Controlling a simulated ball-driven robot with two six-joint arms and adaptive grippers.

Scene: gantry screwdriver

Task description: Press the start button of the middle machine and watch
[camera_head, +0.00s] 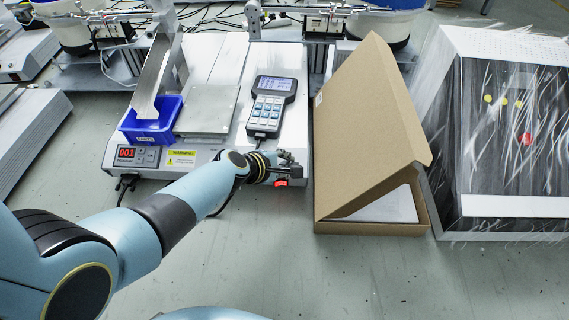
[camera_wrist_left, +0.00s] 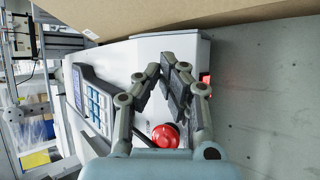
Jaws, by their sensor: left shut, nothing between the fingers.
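The middle machine (camera_head: 222,70) is a pale box with a sloping metal chute, a small front display (camera_head: 139,155) and a yellow warning label. My left gripper (camera_head: 287,168) is at its front right corner, fingers shut and empty. In the left wrist view the left gripper (camera_wrist_left: 171,68) is over the machine's pale surface. A round red button (camera_wrist_left: 165,135) shows behind the fingers, partly hidden. A glowing red switch (camera_head: 281,183) is on the front near the gripper; it also shows in the left wrist view (camera_wrist_left: 205,78). Whether a fingertip touches either is unclear. My right gripper is not in view.
A keypad controller (camera_head: 268,104) and a blue bin (camera_head: 151,123) sit on the machine. A large open cardboard box (camera_head: 370,130) stands close to its right, beside a dark scratched panel (camera_head: 510,130). Another machine is at the left. The floor in front is clear.

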